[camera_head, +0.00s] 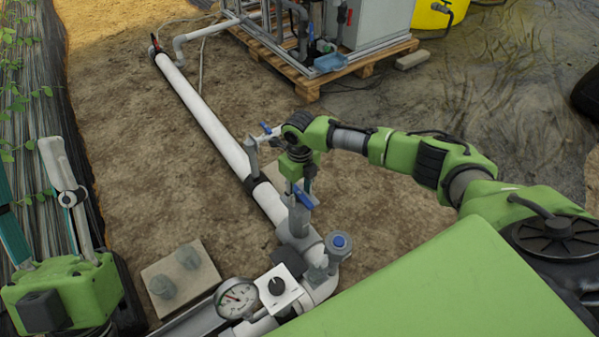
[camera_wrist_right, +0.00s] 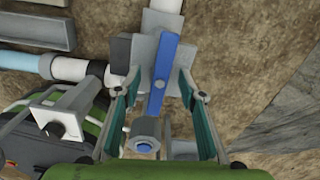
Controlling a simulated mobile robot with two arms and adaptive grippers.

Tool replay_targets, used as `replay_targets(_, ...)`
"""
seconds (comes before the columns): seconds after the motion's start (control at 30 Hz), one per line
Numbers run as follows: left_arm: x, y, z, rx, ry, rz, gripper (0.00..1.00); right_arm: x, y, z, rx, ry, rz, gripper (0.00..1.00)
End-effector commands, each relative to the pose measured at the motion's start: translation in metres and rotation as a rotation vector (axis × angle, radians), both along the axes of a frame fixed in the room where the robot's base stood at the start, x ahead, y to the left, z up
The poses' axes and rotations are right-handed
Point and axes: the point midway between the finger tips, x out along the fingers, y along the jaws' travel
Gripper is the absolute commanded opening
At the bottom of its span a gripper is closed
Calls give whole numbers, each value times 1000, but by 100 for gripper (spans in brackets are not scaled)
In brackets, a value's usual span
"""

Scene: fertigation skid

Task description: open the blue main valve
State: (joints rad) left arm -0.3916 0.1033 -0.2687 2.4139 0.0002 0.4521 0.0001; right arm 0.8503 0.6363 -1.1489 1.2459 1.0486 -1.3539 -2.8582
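The blue main valve's lever (camera_head: 303,196) sits on a grey valve body on the white pipe. In the right wrist view the long blue lever (camera_wrist_right: 161,70) runs up and down the picture between my two fingers. My right gripper (camera_head: 296,183) points down over the valve. In the wrist view my right gripper (camera_wrist_right: 160,82) is open, with a visible gap on each side of the lever; I cannot tell its exact height above it. My left gripper (camera_head: 40,205) is open and empty at the left, away from the valve.
A white pipe (camera_head: 205,112) runs to the back left. A smaller blue-handled valve (camera_head: 268,130) stands beside my right gripper. A blue-capped fitting (camera_head: 340,241), a pressure gauge (camera_head: 236,299) and a white box with a black knob (camera_head: 278,288) are near the front. A pallet skid (camera_head: 305,85) stands behind.

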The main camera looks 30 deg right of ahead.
Motion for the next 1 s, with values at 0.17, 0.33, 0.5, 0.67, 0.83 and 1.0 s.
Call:
replay_targets(0.17,21,-3,-15,38,120,8,40,0,0,7,0,-1,0,37)
replay_targets(0.33,38,-5,-34,72,236,14,40,0,0,13,0,-1,1,37)
replay_targets(0.5,52,-6,-55,105,354,21,40,1,0,18,0,-1,1,37)
replay_targets(0.67,63,-6,-77,137,465,27,40,1,0,23,1,-2,1,37)
replay_targets(0.83,71,-5,-101,170,583,34,40,1,1,28,1,-2,1,37)
replay_targets(1.0,76,-3,-127,201,701,39,40,1,1,33,1,-2,1,37)
